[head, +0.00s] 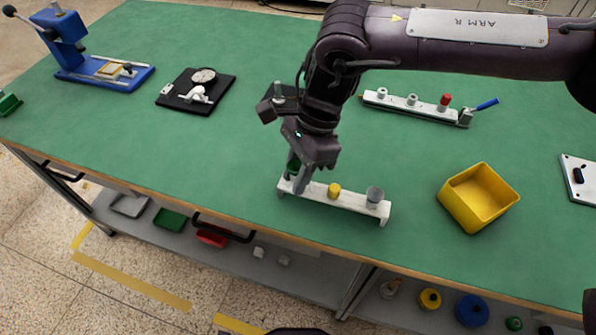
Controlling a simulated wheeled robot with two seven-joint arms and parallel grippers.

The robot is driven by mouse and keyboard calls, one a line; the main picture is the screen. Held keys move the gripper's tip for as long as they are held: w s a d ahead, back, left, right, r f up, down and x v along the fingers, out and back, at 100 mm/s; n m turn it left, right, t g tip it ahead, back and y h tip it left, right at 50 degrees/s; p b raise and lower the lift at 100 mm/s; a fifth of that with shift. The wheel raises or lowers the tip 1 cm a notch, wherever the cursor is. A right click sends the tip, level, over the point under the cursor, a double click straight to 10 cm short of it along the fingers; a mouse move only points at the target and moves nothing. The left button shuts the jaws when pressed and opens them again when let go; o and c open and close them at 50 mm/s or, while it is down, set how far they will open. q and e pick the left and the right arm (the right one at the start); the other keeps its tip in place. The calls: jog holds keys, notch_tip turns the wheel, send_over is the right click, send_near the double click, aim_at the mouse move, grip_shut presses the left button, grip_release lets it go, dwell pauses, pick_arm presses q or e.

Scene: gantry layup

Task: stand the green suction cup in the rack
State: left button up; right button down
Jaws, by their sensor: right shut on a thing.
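The white rack (353,200) stands near the front edge of the green table. A yellow piece (334,190) sits in its middle and a grey cup (374,197) at its right end. My right gripper (299,178) is over the rack's left end, pointing down. It is shut on the green suction cup (293,167), of which only a dark green part shows beside the fingers. The gripper hides the rest of the cup, so I cannot tell whether it touches the rack. My left gripper is not in view.
A yellow bin (478,198) stands right of the rack. Behind is a white rail (417,104) with grey and red pieces and a blue handle. A black plate with a dial gauge (197,91) and a blue press (98,65) are at left. Table between is clear.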

jog(key=shift+w+a+r, duration=0.2)
jog(key=shift+w+a, duration=0.1)
jog(key=shift+w, duration=0.15)
jog(key=shift+s+t+y+b, duration=0.15)
jog(key=shift+t+y+b, duration=0.15)
jog(key=shift+t+b, duration=0.15)
jog(key=shift+s+d+f, duration=0.1)
jog(key=shift+s+d, duration=0.25)
jog(key=shift+d, duration=0.05)
dwell(0.4)
jog(key=shift+a, duration=0.1)
dwell(0.7)
jog(key=shift+f+b, duration=0.3)
jog(key=shift+b, duration=0.05)
jog(key=c, duration=1.1)
grip_release()
jog(key=shift+o, duration=0.2)
